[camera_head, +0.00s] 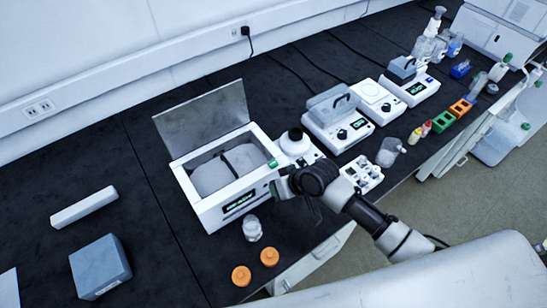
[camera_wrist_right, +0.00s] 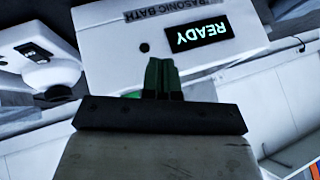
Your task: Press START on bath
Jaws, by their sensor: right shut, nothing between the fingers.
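The ultrasonic bath (camera_head: 183,178) is a white box with its grey lid raised and a dark display on its front. In the right wrist view the bath's front panel (camera_wrist_right: 105,40) shows upside down, with a lit READY display (camera_wrist_right: 198,38) and a small dark dot. A green button (camera_wrist_right: 132,95) shows just left of my right fingers, partly hidden behind them. My right gripper (camera_wrist_right: 161,64) is shut and empty, its green fingertips in front of the panel. I cannot tell whether they touch it. In the head view this gripper (camera_head: 274,163) is at the bath's right front corner. My left gripper is not in view.
A clear jar (camera_head: 252,228) and two orange caps (camera_head: 255,266) are in front of the bath. A grey-blue box (camera_head: 100,266) and a white bar (camera_head: 84,207) lie at the left. Several instruments, including a white device (camera_head: 338,122), stand to the right.

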